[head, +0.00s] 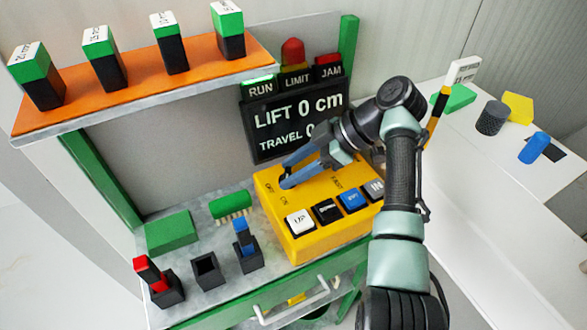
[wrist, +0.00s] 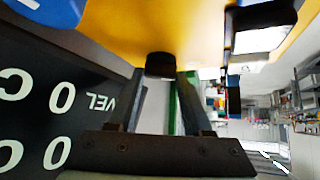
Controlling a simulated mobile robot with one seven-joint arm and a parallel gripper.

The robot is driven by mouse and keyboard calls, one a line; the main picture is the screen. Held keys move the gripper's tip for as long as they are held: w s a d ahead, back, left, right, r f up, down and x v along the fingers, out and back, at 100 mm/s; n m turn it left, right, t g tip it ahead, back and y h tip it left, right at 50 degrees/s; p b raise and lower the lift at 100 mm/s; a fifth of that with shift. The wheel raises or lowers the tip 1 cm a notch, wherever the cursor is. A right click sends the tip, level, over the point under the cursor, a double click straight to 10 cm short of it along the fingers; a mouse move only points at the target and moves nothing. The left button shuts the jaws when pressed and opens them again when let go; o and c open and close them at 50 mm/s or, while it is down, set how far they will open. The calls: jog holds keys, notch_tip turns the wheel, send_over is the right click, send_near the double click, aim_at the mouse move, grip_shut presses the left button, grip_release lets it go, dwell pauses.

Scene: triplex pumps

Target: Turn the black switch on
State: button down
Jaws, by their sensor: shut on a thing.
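The yellow control box (head: 290,222) stands on the grey bench top in the head view. OFF and ON labels are printed near its left corner, beside my fingertips. My gripper (head: 286,178) reaches down to that corner from the right. In the wrist view, the black switch (wrist: 160,62) sticks out of the yellow face between the two fingertips of my gripper (wrist: 162,76), which is shut on it. In the head view the fingers hide the switch, so I cannot tell which position it is in.
White, black, blue and grey buttons (head: 352,199) line the box's front. The black display (head: 294,118) behind reads LIFT 0 cm, under RUN, LIMIT and JAM lamps. An orange shelf (head: 138,80) with several green-black blocks hangs at upper left. Small holders (head: 206,271) stand left of the box.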

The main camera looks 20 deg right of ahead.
jog(key=shift+c, duration=1.6)
grip_release()
jog(key=shift+r+p, duration=0.1)
jog(key=shift+p, duration=0.4)
